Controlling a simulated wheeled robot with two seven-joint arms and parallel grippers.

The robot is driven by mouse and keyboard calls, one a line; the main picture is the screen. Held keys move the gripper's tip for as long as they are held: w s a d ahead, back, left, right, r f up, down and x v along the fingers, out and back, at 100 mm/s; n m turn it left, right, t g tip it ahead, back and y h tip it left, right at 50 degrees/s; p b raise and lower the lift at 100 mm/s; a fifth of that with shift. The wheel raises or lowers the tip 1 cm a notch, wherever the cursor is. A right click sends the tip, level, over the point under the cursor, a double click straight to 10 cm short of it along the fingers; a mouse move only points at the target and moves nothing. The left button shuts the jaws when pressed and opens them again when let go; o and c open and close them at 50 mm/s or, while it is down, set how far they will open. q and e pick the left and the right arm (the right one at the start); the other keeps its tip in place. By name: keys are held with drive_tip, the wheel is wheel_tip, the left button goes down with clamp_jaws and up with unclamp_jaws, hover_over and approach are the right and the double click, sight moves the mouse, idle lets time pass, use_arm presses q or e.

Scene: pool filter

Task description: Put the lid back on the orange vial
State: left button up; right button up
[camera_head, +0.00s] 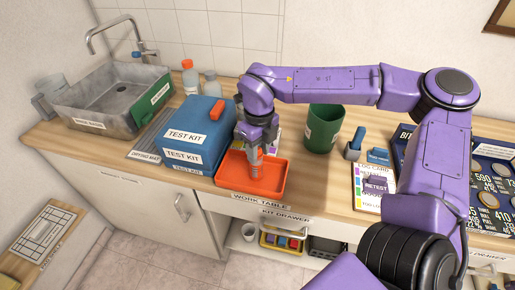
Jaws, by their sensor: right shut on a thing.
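My right gripper (256,160) reaches down over the orange tray (272,192) on the wooden counter, beside the blue test kit box. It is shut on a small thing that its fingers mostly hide. I cannot tell whether that thing is the vial or its lid, or whether it touches the tray. No orange vial or loose lid can be made out clearly. My left gripper is not in view.
The blue test kit box (187,138), with an orange piece on top, stands left of the tray. A green cup (324,127) stands to the right. A sink (112,100) and bottles are at the back left. A card (368,188) and a dark board lie at the right.

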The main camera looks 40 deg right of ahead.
idle(0.7)
drive_tip(key=o, duration=1.6)
drive_tip(key=shift+c, duration=0.2)
wheel_tip(320, 180, up, 7)
drive_tip(key=p, duration=0.7)
clamp_jaws()
drive_tip(key=shift+f, duration=0.1)
idle(0.6)
